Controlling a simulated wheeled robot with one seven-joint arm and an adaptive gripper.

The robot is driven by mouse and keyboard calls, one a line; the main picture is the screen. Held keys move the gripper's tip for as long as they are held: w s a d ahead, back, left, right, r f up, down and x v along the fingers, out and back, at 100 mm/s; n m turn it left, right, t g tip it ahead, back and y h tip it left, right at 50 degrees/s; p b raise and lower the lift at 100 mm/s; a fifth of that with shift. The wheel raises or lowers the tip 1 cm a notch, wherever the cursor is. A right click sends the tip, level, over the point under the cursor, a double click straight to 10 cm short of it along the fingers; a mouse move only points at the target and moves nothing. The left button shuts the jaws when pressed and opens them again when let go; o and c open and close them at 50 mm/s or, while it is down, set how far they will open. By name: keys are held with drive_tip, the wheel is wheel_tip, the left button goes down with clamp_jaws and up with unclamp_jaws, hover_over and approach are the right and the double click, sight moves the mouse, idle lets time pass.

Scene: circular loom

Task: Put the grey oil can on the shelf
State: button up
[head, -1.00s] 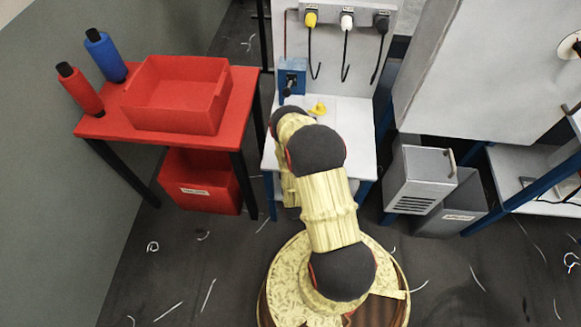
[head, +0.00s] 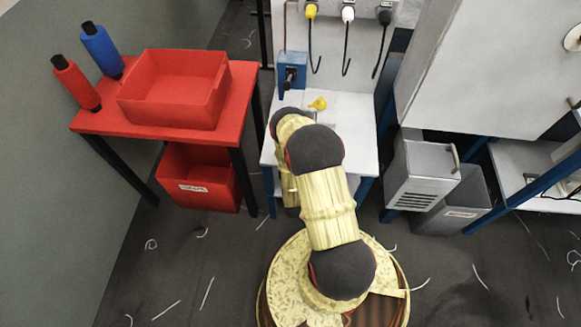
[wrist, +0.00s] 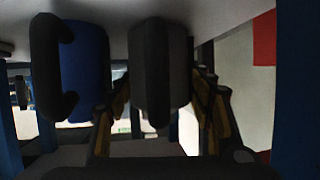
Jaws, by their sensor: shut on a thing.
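In the wrist view my gripper (wrist: 160,112) has one finger on each side of a dark grey can-shaped body (wrist: 160,62), taken as the grey oil can, and is shut on it. The picture appears upside down. A white shelf surface (wrist: 215,14) runs along its top edge, close to the can's rounded end; I cannot tell whether they touch. A blue can (wrist: 86,70) with a dark curved handle (wrist: 45,65) is beside the grey one, with a gap between. In the head view the gripper and the can are hidden behind my arm and the white bench (head: 345,135).
Blue legs (wrist: 292,100) flank the shelf space in the wrist view. On the bench top lie a yellow piece (head: 318,103) and a blue box (head: 291,72). A red table (head: 240,90) with a red bin (head: 195,180) below stands left; grey bins (head: 423,175) stand right.

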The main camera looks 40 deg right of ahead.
drive_tip(key=shift+f, duration=0.35)
drive_tip(key=o, duration=1.4)
drive_tip(key=shift+o, duration=0.6)
drive_tip(key=v, duration=1.2)
